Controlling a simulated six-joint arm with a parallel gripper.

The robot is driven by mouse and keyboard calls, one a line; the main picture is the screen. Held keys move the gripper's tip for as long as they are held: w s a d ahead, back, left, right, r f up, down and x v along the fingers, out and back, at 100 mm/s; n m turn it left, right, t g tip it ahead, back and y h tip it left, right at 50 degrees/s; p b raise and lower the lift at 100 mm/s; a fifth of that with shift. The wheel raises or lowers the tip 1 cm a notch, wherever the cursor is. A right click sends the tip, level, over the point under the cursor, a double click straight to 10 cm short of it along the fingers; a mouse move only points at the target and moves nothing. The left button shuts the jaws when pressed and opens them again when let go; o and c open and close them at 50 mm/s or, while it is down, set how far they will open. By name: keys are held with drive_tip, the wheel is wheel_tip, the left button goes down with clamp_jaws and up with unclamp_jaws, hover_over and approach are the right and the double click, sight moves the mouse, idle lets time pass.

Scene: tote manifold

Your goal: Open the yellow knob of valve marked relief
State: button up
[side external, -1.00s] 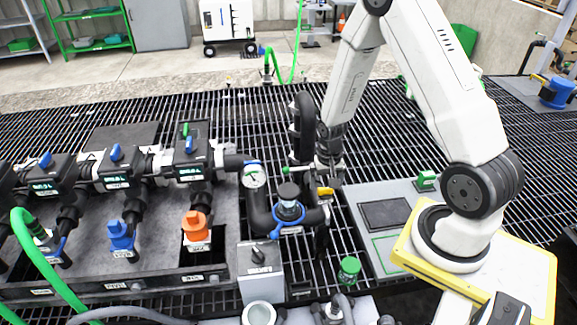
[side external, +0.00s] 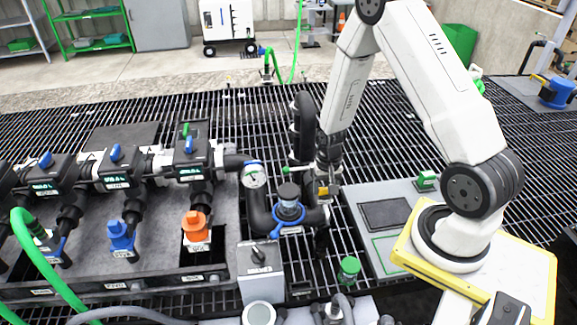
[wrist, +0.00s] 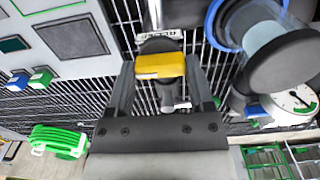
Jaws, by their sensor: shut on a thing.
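The yellow knob (wrist: 160,65) sits between the two fingers of my gripper (wrist: 160,80) in the wrist view, on top of a dark valve body. My gripper is shut on the knob, with a finger on each side. In the side external view the yellow knob (side external: 325,191) shows small at the right end of the manifold, and my gripper (side external: 326,178) comes down over it from above. A white label by the valve is too small to read. The fingertips are partly hidden in the side view.
A blue-ringed clear filter (side external: 289,212) and a round gauge (side external: 254,175) stand close left of my gripper. A green handle (side external: 291,169) is beside it. Several blue-handled valves line the left. A grey panel (side external: 385,215) lies to the right.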

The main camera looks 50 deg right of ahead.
drive_tip(key=shift+n, duration=0.4)
drive_tip(key=n, duration=0.3)
drive_tip(key=shift+n, duration=0.3)
drive_tip(key=n, duration=0.4)
drive_tip(key=shift+n, duration=0.3)
drive_tip(key=n, duration=0.8)
drive_tip(key=shift+n, duration=0.4)
drive_tip(key=o, duration=1.2)
drive_tip(key=shift+o, duration=0.2)
